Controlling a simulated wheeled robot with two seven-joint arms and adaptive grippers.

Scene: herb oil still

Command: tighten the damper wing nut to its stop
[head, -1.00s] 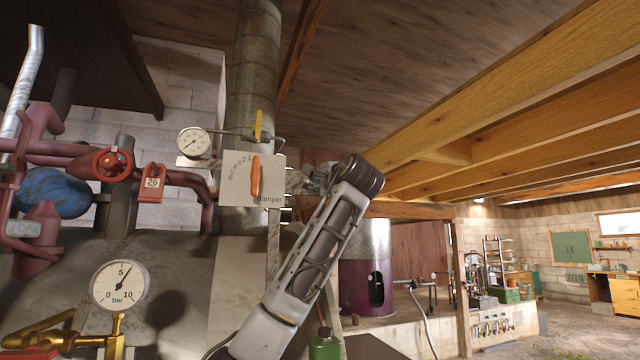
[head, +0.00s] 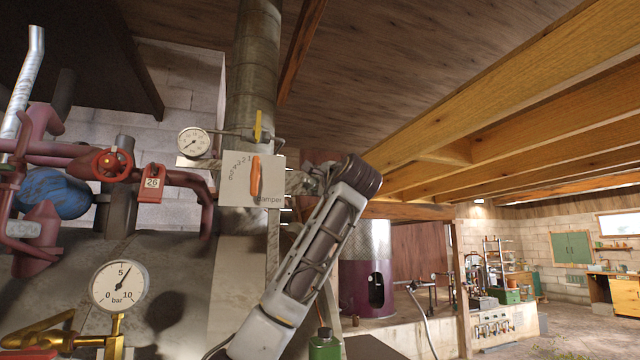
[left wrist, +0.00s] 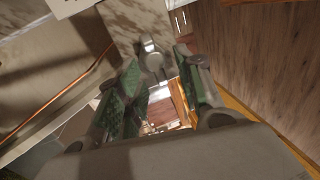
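The damper plate (head: 235,192), white with a number scale, an orange pointer (head: 255,176) and the word "damper", sits in front of the flue pipe. In the left wrist view a grey metal piece (left wrist: 152,58), seemingly the wing nut, stands on the mottled strip (left wrist: 137,22). My left gripper (left wrist: 163,92) has its green-padded fingers apart, with the nut just beyond the gap between the tips. Contact is not visible. My right gripper is not in view.
A dial gauge (head: 194,142) and a yellow lever (head: 258,127) are close above the plate. Red pipes with a red handwheel (head: 112,164) and a larger pressure gauge (head: 119,286) stand to the left.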

